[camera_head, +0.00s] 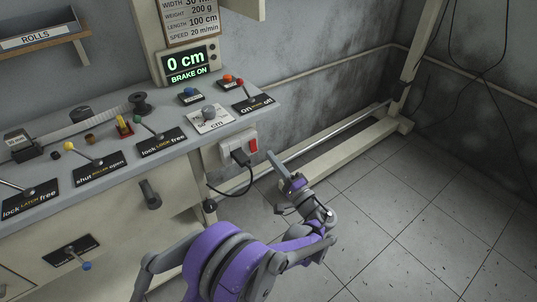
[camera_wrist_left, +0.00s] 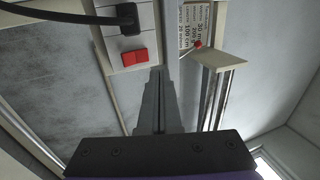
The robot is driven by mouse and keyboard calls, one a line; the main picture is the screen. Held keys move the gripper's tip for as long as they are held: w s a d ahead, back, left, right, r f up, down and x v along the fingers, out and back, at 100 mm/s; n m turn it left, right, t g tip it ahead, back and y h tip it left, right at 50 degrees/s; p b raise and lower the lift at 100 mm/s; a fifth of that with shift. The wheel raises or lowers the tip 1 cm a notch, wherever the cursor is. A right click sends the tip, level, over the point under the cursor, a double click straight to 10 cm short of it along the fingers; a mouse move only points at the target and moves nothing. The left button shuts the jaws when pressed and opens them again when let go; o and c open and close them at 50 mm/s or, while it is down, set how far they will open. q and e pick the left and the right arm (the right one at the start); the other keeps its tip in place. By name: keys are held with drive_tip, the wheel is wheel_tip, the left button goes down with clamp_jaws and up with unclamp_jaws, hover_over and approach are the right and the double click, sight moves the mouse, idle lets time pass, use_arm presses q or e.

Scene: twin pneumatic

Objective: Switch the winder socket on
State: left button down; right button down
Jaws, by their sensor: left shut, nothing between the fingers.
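The winder socket (camera_head: 231,154) is a white plate on the end of the cream bench, with a black plug (camera_head: 240,157) in it. Its red rocker switch (camera_head: 253,145) is beside the plug. In the left wrist view the socket plate (camera_wrist_left: 144,17) and red switch (camera_wrist_left: 134,57) are at the top. My left gripper (camera_head: 271,155) is shut and empty, its fingertips just right of the switch in the head view. In the left wrist view its fingers (camera_wrist_left: 160,74) point up, below and right of the switch. I cannot tell whether they touch. My right gripper is not in view.
A black cable (camera_head: 238,193) hangs from the plug. The bench top (camera_head: 183,132) carries levers, knobs and black labels. A display (camera_head: 187,63) reads "0 cm" and "BRAKE ON". A cream frame foot (camera_head: 345,148) and rail lie behind my gripper. The tiled floor to the right is clear.

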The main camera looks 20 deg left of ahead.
use_arm(q)
drive_tip(key=s+d, duration=0.4)
drive_tip(key=d, duration=0.1)
drive_tip(key=shift+s+d+p, duration=0.3)
drive_tip(key=shift+d+p, duration=0.05)
drive_tip(key=shift+d, duration=0.05)
drive_tip(key=shift+f, duration=0.1)
